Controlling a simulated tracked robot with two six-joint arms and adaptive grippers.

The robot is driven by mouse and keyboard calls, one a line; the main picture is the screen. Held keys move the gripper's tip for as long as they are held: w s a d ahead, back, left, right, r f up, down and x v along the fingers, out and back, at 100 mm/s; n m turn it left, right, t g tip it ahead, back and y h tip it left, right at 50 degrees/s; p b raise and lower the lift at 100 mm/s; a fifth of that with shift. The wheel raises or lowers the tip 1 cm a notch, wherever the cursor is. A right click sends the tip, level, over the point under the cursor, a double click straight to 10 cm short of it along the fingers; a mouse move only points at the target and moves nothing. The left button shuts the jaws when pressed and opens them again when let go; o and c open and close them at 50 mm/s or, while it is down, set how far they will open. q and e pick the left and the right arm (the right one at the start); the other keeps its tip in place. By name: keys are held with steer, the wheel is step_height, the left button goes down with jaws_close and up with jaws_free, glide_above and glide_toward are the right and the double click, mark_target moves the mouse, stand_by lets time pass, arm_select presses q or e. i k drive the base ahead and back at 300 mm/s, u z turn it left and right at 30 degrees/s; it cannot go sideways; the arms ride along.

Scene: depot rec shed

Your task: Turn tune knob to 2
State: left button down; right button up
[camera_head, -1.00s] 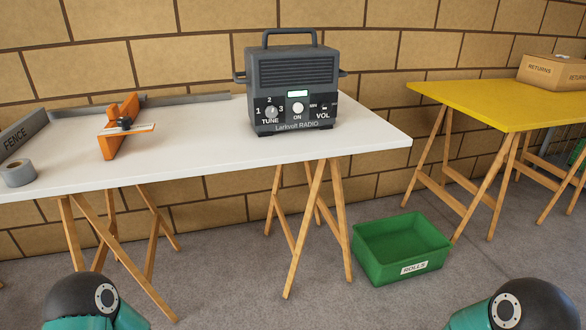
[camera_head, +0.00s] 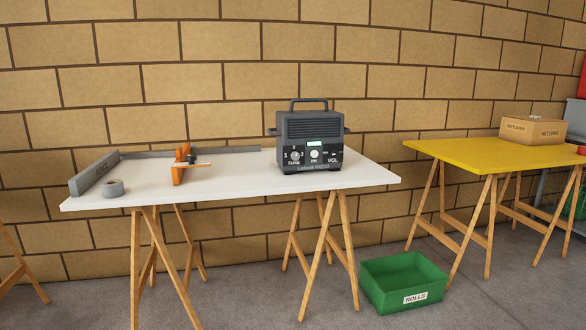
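A dark grey radio (camera_head: 309,139) with a top handle stands upright on the right half of a white trestle table (camera_head: 240,183). Its front has a round tune knob (camera_head: 295,156) at the left, a pale ON button (camera_head: 314,155) in the middle and a VOL control (camera_head: 333,155) at the right. A small light display sits above the button. The number that the tune knob points to is too small to tell. Neither of my grippers is in view.
An orange clamp-like tool (camera_head: 181,166), a grey fence (camera_head: 95,173) and a grey tape roll (camera_head: 113,187) lie on the table's left half. A green ROLLS crate (camera_head: 404,282) is on the floor. A yellow table (camera_head: 490,157) with a RETURNS box (camera_head: 533,130) stands right. The white table's front middle is clear.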

mark_target(295, 156)
steer(key=u, duration=0.4)
steer(key=i, duration=1.55)
steer(key=z, duration=0.45)
